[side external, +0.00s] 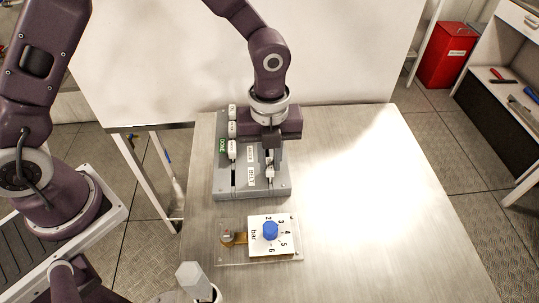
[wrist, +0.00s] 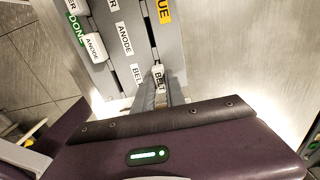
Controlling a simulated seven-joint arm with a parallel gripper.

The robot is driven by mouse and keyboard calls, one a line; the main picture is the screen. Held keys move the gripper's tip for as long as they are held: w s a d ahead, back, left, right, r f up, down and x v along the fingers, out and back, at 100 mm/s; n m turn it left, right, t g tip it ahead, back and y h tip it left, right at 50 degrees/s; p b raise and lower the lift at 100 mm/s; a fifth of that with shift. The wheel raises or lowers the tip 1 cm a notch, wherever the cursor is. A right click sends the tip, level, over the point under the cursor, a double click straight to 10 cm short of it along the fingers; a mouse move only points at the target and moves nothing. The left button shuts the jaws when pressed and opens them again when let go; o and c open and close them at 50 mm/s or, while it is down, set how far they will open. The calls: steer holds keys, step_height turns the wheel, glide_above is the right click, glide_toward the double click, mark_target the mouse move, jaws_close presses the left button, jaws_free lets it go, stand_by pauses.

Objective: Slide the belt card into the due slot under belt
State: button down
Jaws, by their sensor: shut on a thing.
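The grey card board (side external: 226,186) stands on the metal table, with a green DONE label (side external: 221,146) over its left column; the wrist view also shows a yellow DUE label (wrist: 165,11) over the right column. A BELT row label (wrist: 137,74) lies between the columns. The white belt card (wrist: 158,77) is in line with the right column's dark slot, beside that label. My gripper (wrist: 161,98) is shut on the belt card. In the side view my gripper (side external: 269,150) is over the board's right side. How deep the card sits is hidden.
A white anode card (wrist: 95,46) stands in the DONE column, with other white cards (side external: 232,112) farther back. In front of the board is a white dial plate (side external: 257,246) with a blue knob (side external: 270,231). The table's right side (side external: 370,200) is clear.

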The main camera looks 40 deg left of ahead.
mark_target(269, 164)
steer(key=shift+f, duration=0.45)
steer(key=c, duration=1.3)
jaws_free()
steer(key=shift+r, duration=0.1)
step_height(269, 164, up, 7)
